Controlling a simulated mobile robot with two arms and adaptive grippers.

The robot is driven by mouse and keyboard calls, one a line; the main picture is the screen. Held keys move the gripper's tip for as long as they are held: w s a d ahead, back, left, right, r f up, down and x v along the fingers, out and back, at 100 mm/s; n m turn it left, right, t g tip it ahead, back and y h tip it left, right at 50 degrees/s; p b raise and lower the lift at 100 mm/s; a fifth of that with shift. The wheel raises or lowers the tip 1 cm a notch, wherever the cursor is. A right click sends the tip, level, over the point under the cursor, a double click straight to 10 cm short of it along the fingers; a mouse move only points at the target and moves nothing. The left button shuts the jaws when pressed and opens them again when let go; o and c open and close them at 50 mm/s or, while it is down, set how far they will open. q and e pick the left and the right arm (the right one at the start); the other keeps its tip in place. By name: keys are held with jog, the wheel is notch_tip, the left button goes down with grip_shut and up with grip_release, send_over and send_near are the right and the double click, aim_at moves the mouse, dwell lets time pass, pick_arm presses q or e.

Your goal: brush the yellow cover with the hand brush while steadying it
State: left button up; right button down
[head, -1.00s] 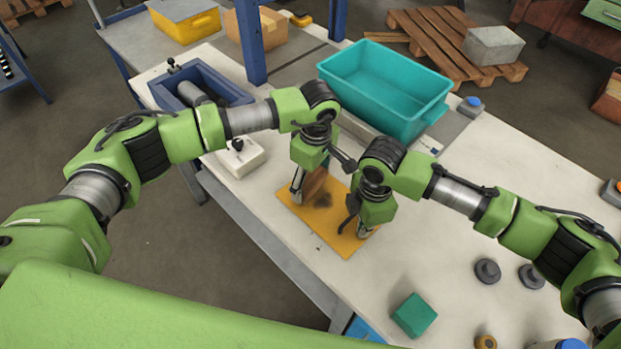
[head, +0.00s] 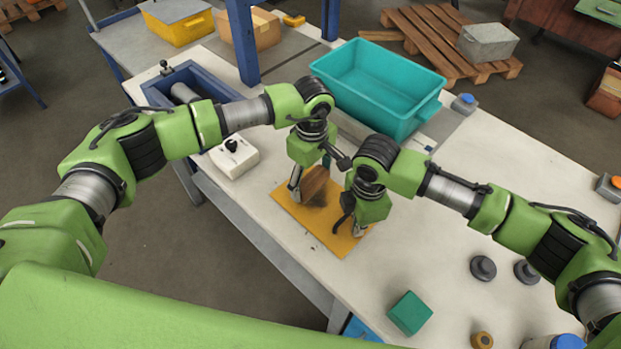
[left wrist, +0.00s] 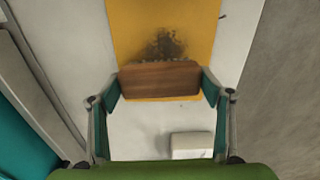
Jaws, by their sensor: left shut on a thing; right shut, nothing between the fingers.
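The yellow cover (head: 297,212) lies flat on the white bench top, with a dark smudge (head: 322,198) near its middle. The smudge also shows in the left wrist view (left wrist: 165,46). My left gripper (head: 308,190) is shut on the wooden hand brush (head: 314,183), over the far part of the cover. In the left wrist view both fingers grip the ends of the brush's brown block (left wrist: 160,80), beside the smudge; its bristles are mostly hidden. My right gripper (head: 350,222) is shut and empty, pointing down at the cover's near right end. I cannot tell whether its tips touch the cover.
A teal bin (head: 378,85) stands behind the grippers. A white block with a black knob (head: 234,155) sits left of the cover. A green block (head: 410,312) and dark round knobs (head: 483,268) lie at the right front. The bench between them is clear.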

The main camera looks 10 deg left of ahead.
pick_arm(q)
jog(key=shift+w+a, duration=0.45)
jog(key=shift+a, duration=0.05)
pick_arm(e)
jog(key=shift+w+a, duration=0.25)
pick_arm(q)
jog(key=shift+w+a, duration=0.1)
jog(key=shift+a, duration=0.1)
pick_arm(e)
jog(key=shift+s, duration=0.1)
pick_arm(q)
jog(key=shift+r, duration=3.05)
pick_arm(e)
jog(key=shift+s+d+f, duration=0.1)
jog(key=shift+s+f, duration=0.1)
pick_arm(q)
jog(key=shift+r, duration=0.15)
pick_arm(e)
jog(key=shift+r, duration=0.1)
jog(key=r+p, duration=0.6)
jog(key=p, duration=0.1)
jog(key=shift+w+r, duration=0.15)
jog(key=shift+w, duration=0.05)
pick_arm(q)
notch_tip(320, 180, up, 7)
jog(key=shift+f, duration=0.2)
jog(key=shift+w, duration=0.1)
